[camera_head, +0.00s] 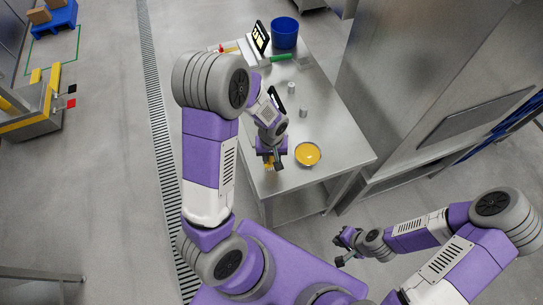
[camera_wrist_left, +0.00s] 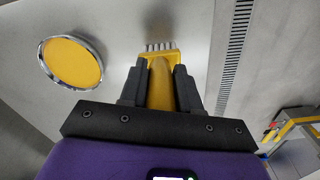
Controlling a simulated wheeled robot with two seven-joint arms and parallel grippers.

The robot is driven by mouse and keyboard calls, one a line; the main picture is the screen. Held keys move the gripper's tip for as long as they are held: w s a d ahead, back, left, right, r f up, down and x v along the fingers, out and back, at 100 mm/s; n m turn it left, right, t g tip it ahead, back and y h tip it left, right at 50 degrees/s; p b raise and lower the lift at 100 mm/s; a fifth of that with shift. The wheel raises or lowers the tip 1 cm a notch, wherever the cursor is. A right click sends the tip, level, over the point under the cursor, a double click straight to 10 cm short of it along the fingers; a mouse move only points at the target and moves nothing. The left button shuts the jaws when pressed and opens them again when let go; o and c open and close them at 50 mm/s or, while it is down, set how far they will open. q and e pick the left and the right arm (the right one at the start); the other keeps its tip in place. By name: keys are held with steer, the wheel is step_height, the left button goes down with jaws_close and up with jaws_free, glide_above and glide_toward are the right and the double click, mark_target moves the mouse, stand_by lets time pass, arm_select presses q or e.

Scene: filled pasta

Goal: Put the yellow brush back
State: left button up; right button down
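The yellow brush (camera_wrist_left: 161,80) lies between the dark fingers of my left gripper (camera_wrist_left: 160,85), which close on its handle from both sides. Its pale bristles face away from the wrist. In the head view, my left gripper (camera_head: 270,160) is over the near left part of the steel table (camera_head: 335,135), with a bit of the brush's yellow showing by the fingertips. Whether the brush touches the table is unclear. My right gripper (camera_head: 342,250) is beyond the table's near edge, over the floor, with its fingers apart and empty.
A round yellow-filled dish with a metal rim (camera_head: 308,154) sits just right of my left gripper, also in the wrist view (camera_wrist_left: 72,60).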

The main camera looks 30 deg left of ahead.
arm_select(q)
steer(key=o, duration=0.3)
steer(key=shift+o, duration=0.2)
steer(key=shift+r, duration=0.3)
step_height(320, 180, up, 12)
steer(key=shift+f+p, duration=0.1)
steer(key=shift+p, duration=0.75)
